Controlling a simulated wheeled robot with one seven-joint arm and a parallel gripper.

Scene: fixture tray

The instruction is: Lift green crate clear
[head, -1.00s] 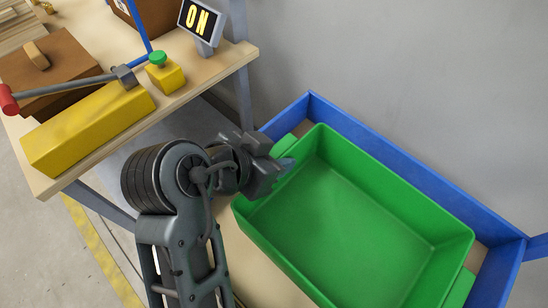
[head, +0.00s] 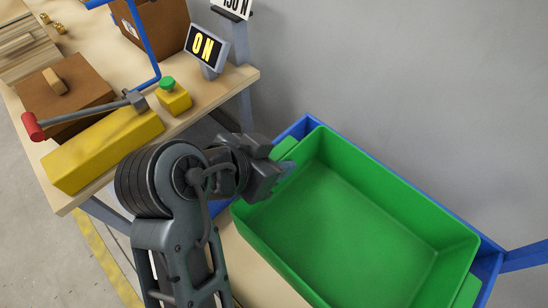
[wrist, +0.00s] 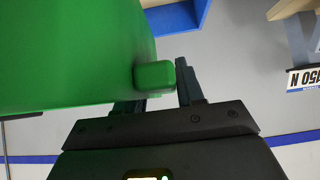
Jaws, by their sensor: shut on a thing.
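The green crate (head: 340,225) is an empty open box at the right of the head view, above the blue-edged tray (head: 486,258). My gripper (head: 284,160) is at the crate's upper left end, shut on its green end handle. In the wrist view my gripper (wrist: 160,90) has the green handle (wrist: 154,77) between its fingers, and the crate wall (wrist: 70,50) fills the upper left. The left finger is partly hidden behind the handle. The crate's underside does not show in the head view.
A grey wall (head: 400,80) stands behind the crate.

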